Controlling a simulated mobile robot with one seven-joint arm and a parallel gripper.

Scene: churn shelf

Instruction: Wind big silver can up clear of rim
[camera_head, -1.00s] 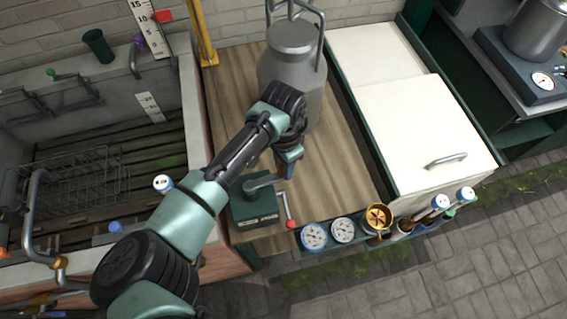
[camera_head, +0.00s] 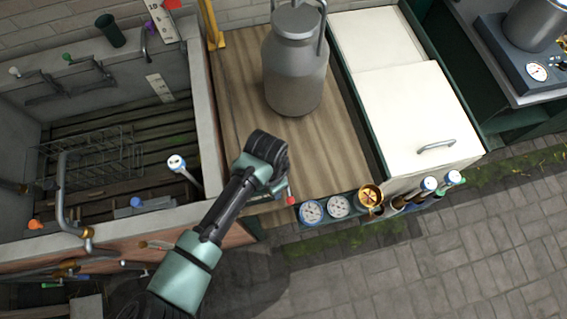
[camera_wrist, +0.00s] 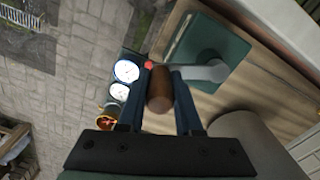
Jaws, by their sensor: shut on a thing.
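The big silver can (camera_head: 296,72) is upright at the wooden deck (camera_head: 342,125), beside the tank. Its top handle runs up to the picture's edge. I cannot tell whether a line holds it. My gripper (camera_wrist: 164,78) is shut on the brown crank grip (camera_wrist: 159,92) in the wrist view, one blue finger on each side. The grip sits on a grey crank arm (camera_wrist: 205,72) on the green winch box (camera_wrist: 208,48). In the head view my wrist hides the winch and the fingertips. Part of the can's grey body seems to show at the wrist view's lower right.
The stone tank (camera_head: 205,130), with a wire basket (camera_head: 95,158) inside, lies left of the deck. A red-tipped lever (camera_head: 290,200) stands close by my gripper. Dials (camera_head: 312,212) and a brass cup (camera_head: 369,196) line the front edge. A white cabinet (camera_head: 410,110) stands right.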

